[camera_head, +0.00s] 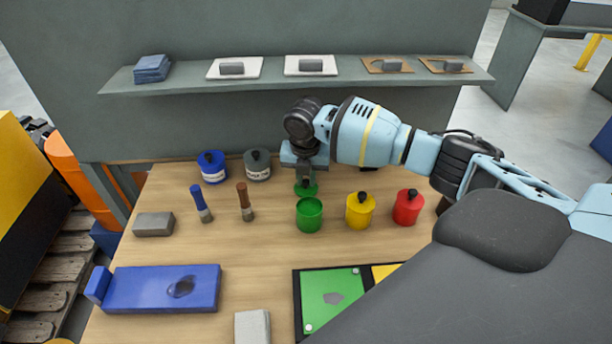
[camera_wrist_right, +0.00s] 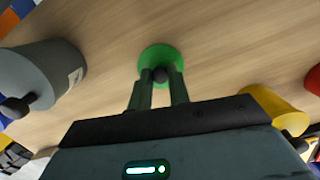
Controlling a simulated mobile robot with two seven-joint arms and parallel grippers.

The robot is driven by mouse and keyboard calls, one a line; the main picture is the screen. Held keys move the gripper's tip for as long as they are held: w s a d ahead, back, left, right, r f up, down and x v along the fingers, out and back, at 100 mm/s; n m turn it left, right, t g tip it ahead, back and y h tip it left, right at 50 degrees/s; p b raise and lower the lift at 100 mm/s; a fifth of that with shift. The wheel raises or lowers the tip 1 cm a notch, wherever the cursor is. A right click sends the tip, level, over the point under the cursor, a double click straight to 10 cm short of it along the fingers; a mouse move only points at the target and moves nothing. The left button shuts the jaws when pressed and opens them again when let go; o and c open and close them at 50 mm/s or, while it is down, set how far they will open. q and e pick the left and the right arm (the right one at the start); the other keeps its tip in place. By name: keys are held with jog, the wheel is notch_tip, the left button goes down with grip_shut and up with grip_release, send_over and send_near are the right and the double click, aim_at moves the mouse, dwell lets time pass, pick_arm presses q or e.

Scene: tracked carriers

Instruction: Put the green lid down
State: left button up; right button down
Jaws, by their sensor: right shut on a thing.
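The green lid (camera_head: 313,190) is a small round disc with a dark knob, just behind the green pot (camera_head: 309,218). My right gripper (camera_head: 305,182) points down and is shut on the lid's knob. In the right wrist view the lid (camera_wrist_right: 151,53) shows beyond the fingertips (camera_wrist_right: 160,78), with bare wood around it. I cannot tell whether the lid touches the table or hangs just above it. The green pot stands upright and shows no lid on it. My left gripper is not in view.
Lidded yellow (camera_head: 360,213) and red (camera_head: 408,209) pots stand right of the green pot. Blue (camera_head: 213,169) and grey (camera_head: 257,168) pots stand left of the gripper. A shelf (camera_head: 270,78) runs behind.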

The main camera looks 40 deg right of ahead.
aim_at(306, 185)
jog(key=c, duration=1.3)
grip_release()
jog(key=r, duration=0.7)
jog(key=shift+s+a+r+p, duration=0.3)
jog(key=shift+r, duration=0.05)
jog(key=shift+f, duration=0.1)
